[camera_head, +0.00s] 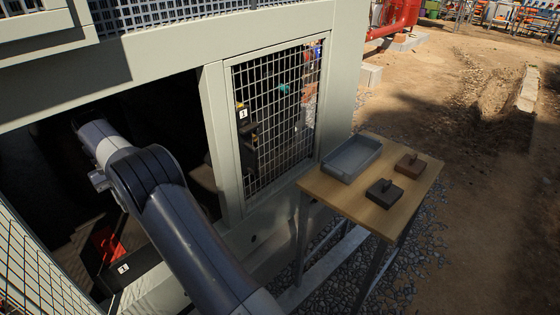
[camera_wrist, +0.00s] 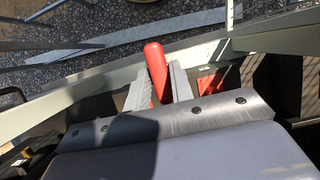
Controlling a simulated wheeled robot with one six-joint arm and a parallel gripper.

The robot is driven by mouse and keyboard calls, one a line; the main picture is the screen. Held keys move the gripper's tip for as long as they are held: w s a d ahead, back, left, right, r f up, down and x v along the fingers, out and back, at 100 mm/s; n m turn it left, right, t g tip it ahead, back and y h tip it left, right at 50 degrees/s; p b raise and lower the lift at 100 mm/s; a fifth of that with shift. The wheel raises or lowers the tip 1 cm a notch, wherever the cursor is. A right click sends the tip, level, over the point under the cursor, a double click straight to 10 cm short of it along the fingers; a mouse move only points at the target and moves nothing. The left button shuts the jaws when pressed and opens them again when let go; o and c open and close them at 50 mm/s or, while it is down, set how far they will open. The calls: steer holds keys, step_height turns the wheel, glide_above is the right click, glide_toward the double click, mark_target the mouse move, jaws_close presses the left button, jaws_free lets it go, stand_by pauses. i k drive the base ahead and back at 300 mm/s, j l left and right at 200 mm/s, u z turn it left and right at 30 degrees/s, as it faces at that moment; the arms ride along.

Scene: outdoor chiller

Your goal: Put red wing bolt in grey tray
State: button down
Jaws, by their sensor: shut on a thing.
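The red wing bolt (camera_wrist: 155,62) shows in the wrist view as a rounded red bar between the two grey fingers of my gripper (camera_wrist: 159,80). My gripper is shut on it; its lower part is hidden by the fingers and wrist. In the head view my arm reaches into the dark opening of the chiller, and the gripper and bolt cannot be made out there. The grey tray (camera_head: 351,158) lies on a small wooden table outside, right of the opening. It looks empty.
A frame post and mesh panel (camera_head: 275,115) stand between the opening and the table. A red part (camera_head: 107,243) shows low inside the opening.

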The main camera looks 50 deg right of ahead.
mark_target(344, 169)
steer(key=k+z, duration=0.25)
steer(key=k, duration=0.2)
steer(key=k+l+z, duration=0.3)
steer(key=k, duration=0.15)
steer(key=z, duration=1.55)
steer(key=i+j, duration=0.25)
steer(key=i+j+z, duration=0.15)
steer(key=j, duration=0.3)
steer(key=i+j, duration=0.25)
steer(key=i+j+z, duration=0.15)
steer(key=j, duration=0.35)
steer(key=i, duration=0.05)
